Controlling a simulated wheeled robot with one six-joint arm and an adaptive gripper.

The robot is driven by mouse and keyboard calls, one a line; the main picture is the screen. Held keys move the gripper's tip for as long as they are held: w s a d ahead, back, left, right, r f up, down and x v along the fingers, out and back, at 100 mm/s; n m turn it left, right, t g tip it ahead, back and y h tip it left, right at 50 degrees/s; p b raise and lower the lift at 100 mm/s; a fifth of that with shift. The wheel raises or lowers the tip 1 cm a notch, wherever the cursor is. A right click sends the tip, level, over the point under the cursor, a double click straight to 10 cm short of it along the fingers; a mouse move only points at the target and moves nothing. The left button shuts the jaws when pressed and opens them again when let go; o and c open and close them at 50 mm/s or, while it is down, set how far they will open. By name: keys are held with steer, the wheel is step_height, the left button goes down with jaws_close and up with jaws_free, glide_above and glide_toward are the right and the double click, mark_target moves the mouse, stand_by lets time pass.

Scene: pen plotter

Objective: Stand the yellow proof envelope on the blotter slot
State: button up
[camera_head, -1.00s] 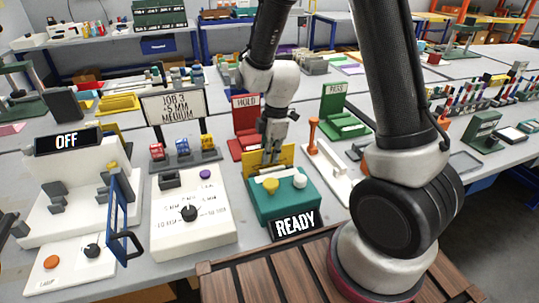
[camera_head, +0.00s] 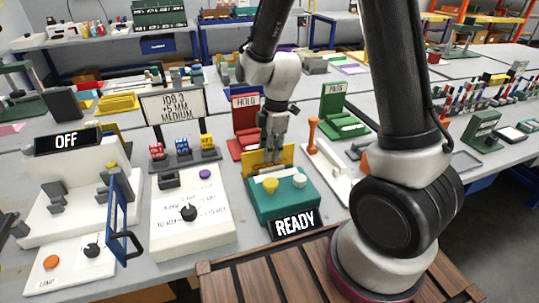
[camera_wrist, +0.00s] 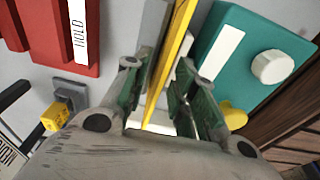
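The yellow proof envelope (camera_head: 285,155) stands upright on edge just behind the teal box (camera_head: 262,213) marked READY. It also shows edge-on as a thin yellow strip in the wrist view (camera_wrist: 172,55). My gripper (camera_head: 272,154) points down over the envelope's top. In the wrist view its green-padded fingers (camera_wrist: 162,98) stand on either side of the envelope, with gaps visible, so it looks open. A grey upright face (camera_wrist: 153,25) lies beside the envelope. The envelope's lower edge is hidden by the teal box, so I cannot tell fully what it stands in.
A red HOLD stand (camera_head: 246,115) is behind left, and a green PASS stand (camera_head: 334,103) behind right. A white tray with an orange-handled tool (camera_head: 312,132) is close on the right. A white dial panel (camera_head: 190,235) is on the left.

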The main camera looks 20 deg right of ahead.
steer(key=r, duration=0.3)
steer(key=d+r, duration=0.1)
steer(key=r, duration=0.6)
steer(key=shift+d+r, duration=0.15)
steer(key=shift+r, duration=0.05)
steer(key=s+d+r+m+t, duration=0.2)
steer(key=s+d+r+m, duration=0.4)
steer(key=s+m, duration=0.3)
steer(key=s+d+r+m+t+h, duration=0.1)
steer(key=s+d+r+m+t, duration=0.1)
steer(key=s+d+r+m, duration=0.5)
steer(key=s+m, duration=0.2)
steer(key=s, duration=0.1)
steer(key=shift+d, duration=0.2)
